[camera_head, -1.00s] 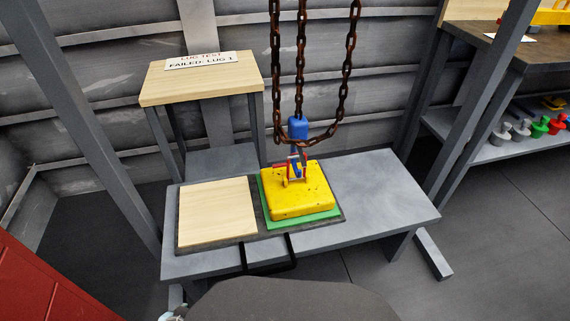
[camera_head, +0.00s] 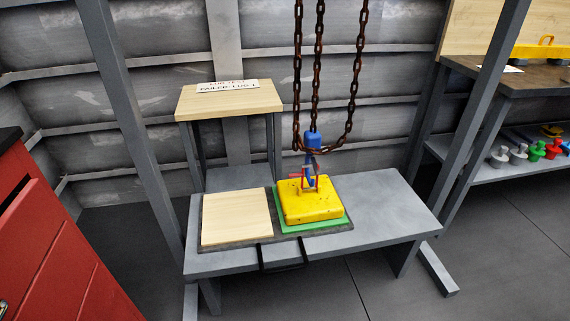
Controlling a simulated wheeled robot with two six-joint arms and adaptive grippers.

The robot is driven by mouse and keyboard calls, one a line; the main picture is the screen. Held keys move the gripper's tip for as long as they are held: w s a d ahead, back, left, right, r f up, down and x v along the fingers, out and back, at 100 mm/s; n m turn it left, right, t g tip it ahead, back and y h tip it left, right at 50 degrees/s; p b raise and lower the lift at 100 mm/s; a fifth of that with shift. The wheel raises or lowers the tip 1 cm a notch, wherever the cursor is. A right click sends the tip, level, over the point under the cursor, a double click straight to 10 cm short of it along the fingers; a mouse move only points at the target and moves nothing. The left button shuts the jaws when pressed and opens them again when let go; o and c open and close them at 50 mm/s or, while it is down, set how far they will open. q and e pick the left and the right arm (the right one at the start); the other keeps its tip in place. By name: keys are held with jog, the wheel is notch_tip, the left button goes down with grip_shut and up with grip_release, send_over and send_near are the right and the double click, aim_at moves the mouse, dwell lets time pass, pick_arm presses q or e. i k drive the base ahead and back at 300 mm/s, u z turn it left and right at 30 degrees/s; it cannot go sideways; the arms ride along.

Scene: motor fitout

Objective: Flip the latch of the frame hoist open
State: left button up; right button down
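The frame hoist hangs on rusty chains (camera_head: 318,70) between grey posts. Its blue hook block (camera_head: 313,139) ends in a blue hook with a small red part (camera_head: 318,184), perhaps the latch; it is too small to tell whether it is open or shut. The hook sits right at the top of a yellow block (camera_head: 311,204), at a small fitting there. The yellow block lies on a green plate (camera_head: 337,222) on the grey bench (camera_head: 385,215). Neither of my grippers is in view.
A pale wooden board (camera_head: 236,217) lies left of the yellow block. Behind stands a small wooden table (camera_head: 229,101) with a sign reading "FAILED: LUG 1". A red cabinet (camera_head: 60,240) is at the left. A workbench and shelf with coloured pegs (camera_head: 538,151) stand right. The bench's right part is clear.

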aim_at(314, 164)
jog(key=i, duration=0.4)
jog(key=z, duration=0.65)
